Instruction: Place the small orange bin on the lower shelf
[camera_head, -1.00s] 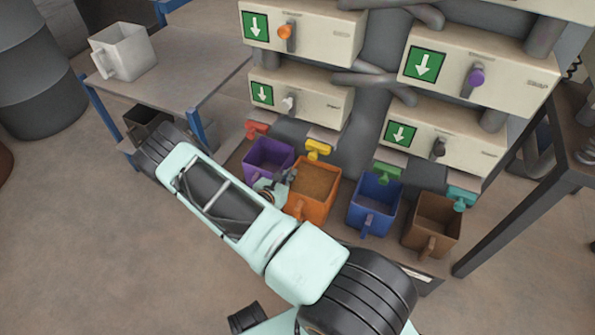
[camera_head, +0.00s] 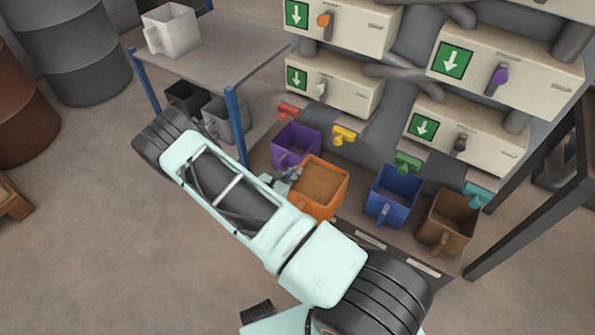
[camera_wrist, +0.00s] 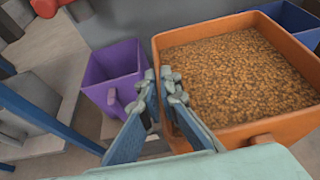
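The small orange bin (camera_head: 318,203), filled with brown grain, stands out in front of the row of bins; it also shows in the wrist view (camera_wrist: 270,132). My gripper (camera_wrist: 163,90) is at its left wall, one finger on each side, and appears closed on that wall. In the head view my gripper (camera_head: 290,177) is partly hidden by my arm. The lower shelf (camera_head: 258,131) is under the table at the left, largely hidden by the bins on it and a blue leg.
A purple bin (camera_head: 296,146) is close beside the orange one. Blue (camera_head: 393,196) and brown (camera_head: 447,222) bins stand to the right. On the lower shelf are a black bin (camera_head: 186,99) and a grey bin (camera_head: 226,121). A light bin (camera_head: 170,31) stands on the tabletop (camera_head: 232,65).

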